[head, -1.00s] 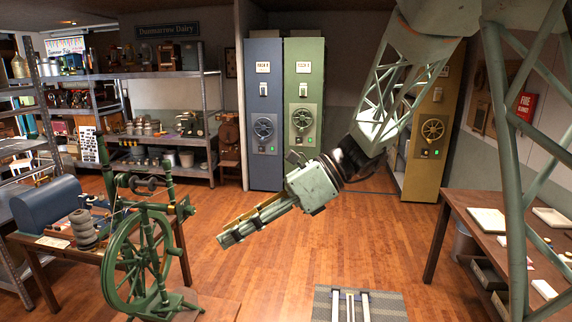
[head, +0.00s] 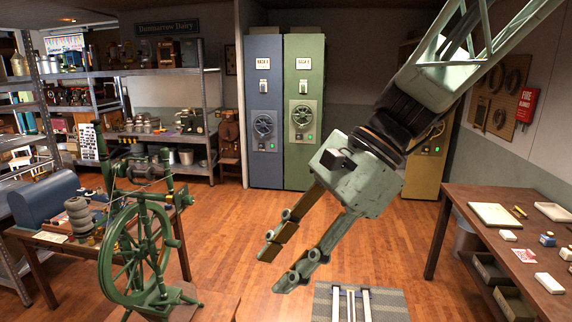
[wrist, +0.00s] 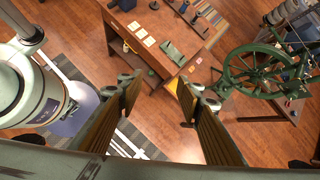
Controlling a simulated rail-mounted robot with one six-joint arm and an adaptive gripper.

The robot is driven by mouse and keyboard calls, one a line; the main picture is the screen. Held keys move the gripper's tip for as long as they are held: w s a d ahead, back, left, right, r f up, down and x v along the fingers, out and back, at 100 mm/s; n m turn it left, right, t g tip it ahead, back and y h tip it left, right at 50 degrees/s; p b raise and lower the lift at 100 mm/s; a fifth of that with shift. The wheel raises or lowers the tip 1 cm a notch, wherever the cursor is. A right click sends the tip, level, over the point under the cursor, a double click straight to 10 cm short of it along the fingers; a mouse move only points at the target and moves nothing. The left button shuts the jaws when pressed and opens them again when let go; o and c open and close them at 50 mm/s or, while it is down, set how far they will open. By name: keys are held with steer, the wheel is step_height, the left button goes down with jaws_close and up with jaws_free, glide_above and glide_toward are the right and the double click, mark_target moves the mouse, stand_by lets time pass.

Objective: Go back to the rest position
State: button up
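My gripper (head: 284,269) hangs over the wooden floor in the middle of the head view, tilted down to the left. Its two fingers are spread apart with nothing between them. In the wrist view my gripper (wrist: 162,103) also shows open, with its ribbed inner pads facing an empty gap. Part of the floor and a table lie beyond the fingertips.
A green spinning wheel (head: 140,253) stands left of my gripper. A wooden table (head: 462,200) with trays is at the right. Blue (head: 264,170) and green (head: 303,165) cabinets stand behind. A wooden desk (wrist: 160,58) shows in the wrist view. Open floor lies between.

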steer(key=s+d+f+n+t+h+b, duration=0.2)
steer(key=s+d+n, duration=0.4)
steer(key=d, duration=0.5)
steer(key=s+d+f+n+t+h+b, duration=0.3)
steer(key=s+d+n+h+b, duration=0.2)
steer(key=s+d, duration=0.6)
steer(key=shift+f+n, duration=0.3)
steer(key=shift+n, duration=0.2)
